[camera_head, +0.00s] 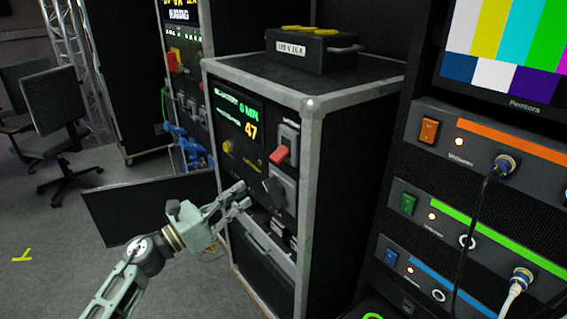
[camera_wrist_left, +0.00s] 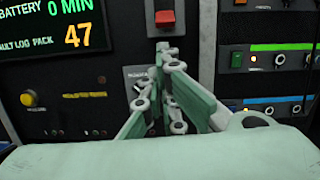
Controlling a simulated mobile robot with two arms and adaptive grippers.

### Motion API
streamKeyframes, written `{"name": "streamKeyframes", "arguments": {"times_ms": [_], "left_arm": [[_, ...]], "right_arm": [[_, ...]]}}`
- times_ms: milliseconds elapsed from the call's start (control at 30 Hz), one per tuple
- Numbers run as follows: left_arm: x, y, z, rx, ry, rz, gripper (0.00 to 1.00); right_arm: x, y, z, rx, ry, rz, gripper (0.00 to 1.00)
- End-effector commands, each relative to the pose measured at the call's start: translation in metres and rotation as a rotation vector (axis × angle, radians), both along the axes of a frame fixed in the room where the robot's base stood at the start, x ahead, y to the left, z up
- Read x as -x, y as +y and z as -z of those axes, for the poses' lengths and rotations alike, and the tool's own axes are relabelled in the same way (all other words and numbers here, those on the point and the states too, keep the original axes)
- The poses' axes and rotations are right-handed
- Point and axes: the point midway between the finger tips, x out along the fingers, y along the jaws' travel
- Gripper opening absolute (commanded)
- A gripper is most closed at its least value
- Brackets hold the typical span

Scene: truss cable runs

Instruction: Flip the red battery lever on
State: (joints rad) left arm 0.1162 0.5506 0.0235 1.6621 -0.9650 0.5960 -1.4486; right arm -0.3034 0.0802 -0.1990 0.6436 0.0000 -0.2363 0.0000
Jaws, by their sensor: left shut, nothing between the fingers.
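The red battery lever (camera_head: 279,154) sits on a grey switch plate on the front panel of the road case (camera_head: 309,140). It points down and outward. In the left wrist view the red lever (camera_wrist_left: 166,17) is at the top, above the fingers. My left gripper (camera_head: 245,195) is shut and empty, in front of the panel, lower and to the left of the red lever. In the left wrist view its fingertips (camera_wrist_left: 168,50) come together just below the lever; whether they touch it cannot be told. A dark lever (camera_head: 272,187) sits below the red one. My right gripper is not seen.
A display (camera_head: 240,115) reads battery 0 MIN and 47, with a yellow knob (camera_head: 229,146) below it. A black box (camera_head: 312,50) stands on the case. A rack with coloured switches (camera_head: 428,130) and cables stands at right. Open floor lies left.

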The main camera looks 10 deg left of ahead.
Motion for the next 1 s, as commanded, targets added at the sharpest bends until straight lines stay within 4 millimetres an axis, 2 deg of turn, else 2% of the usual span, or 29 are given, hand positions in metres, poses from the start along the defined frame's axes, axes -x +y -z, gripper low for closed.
{"name": "streamKeyframes", "arguments": {"times_ms": [100,533,1000], "left_arm": [[0.001,-0.001,-0.003,-0.043,-0.018,0.015,0.0],[-0.004,-0.005,-0.005,-0.042,-0.02,0.017,0.0],[-0.064,-0.052,-0.021,-0.04,-0.02,0.016,0.0]], "right_arm": [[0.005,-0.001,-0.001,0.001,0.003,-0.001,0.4],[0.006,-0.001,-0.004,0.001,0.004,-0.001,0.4],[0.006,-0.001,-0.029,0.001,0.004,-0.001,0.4]]}}
